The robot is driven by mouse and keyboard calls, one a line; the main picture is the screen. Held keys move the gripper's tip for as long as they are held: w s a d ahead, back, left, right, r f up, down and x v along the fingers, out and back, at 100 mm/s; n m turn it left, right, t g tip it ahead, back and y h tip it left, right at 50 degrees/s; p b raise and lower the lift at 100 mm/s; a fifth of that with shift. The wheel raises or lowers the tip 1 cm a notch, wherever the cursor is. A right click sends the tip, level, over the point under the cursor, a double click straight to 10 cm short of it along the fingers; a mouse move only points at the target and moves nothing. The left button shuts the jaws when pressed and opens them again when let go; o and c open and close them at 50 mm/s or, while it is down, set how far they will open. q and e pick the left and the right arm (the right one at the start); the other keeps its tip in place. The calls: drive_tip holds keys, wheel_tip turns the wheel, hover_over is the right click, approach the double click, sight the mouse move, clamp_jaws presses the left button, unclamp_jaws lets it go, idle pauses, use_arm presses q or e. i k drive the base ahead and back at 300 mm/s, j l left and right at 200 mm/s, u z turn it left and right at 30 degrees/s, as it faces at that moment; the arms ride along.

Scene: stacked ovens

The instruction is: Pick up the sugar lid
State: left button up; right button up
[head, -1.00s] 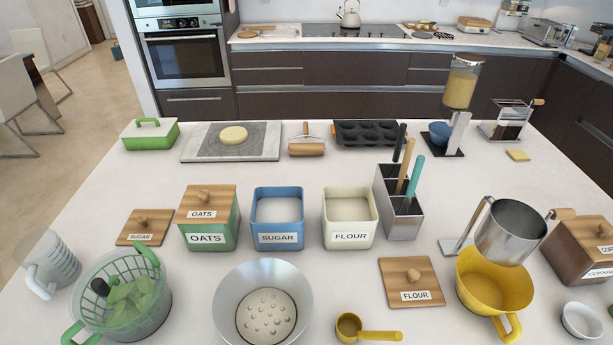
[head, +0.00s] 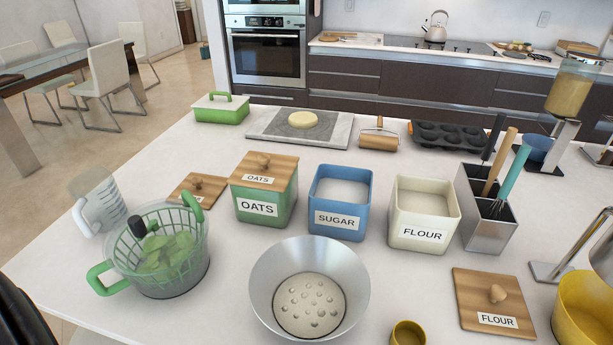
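The sugar lid (head: 208,185) is a flat square wooden board with a round knob and lies on the white counter, left of the green oats canister (head: 265,207). Its front part is hidden behind the green salad spinner (head: 160,262), and its label cannot be read now. The blue sugar canister (head: 338,222) stands open, right of the oats canister, filled with white sugar. Neither of my grippers shows; a dark shape at the lower left edge may be part of my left arm.
A measuring jug (head: 98,203) stands left of the lid. A metal bowl of dough (head: 262,285), an open flour canister (head: 422,234) and a wooden flour lid (head: 480,288) are to the right. The counter behind the lid is clear up to the green butter dish (head: 220,112).

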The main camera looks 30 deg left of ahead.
sight(206, 189)
drive_tip(key=l+u, duration=0.1)
drive_tip(key=u, duration=1.3)
drive_tip(key=k+j, duration=0.05)
